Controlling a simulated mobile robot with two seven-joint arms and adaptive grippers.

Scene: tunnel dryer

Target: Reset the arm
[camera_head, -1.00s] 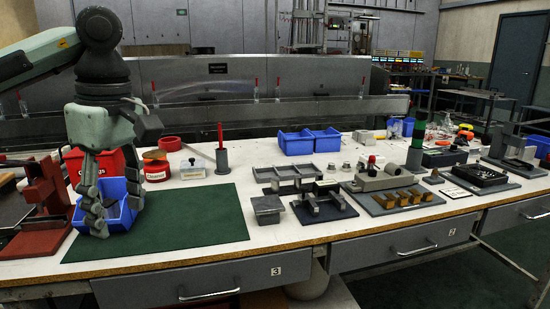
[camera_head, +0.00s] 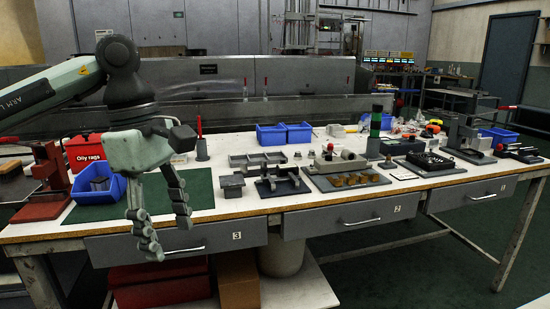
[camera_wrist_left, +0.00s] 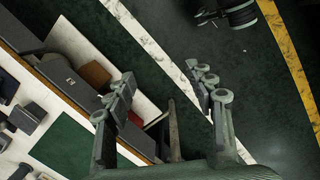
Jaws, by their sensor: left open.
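My left gripper (camera_head: 167,236) is open in the head view, its two fingers spread and pointing down, with nothing between them. It hangs in front of the workbench's front edge, before drawer 3 (camera_head: 210,240), and hides part of the green mat (camera_head: 185,192). In the left wrist view the fingers (camera_wrist_left: 165,88) are apart, with the dark floor between and beyond them. The bench and its drawers lie to the left there. My right gripper is not in view.
A blue bin (camera_head: 85,196) with a grey piece inside stands left on the bench, beside a red press (camera_head: 45,185). Grey fixtures (camera_head: 285,182) and a block tray (camera_head: 325,183) stand mid-bench. Two blue bins (camera_head: 270,136) are behind. The floor in front is clear.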

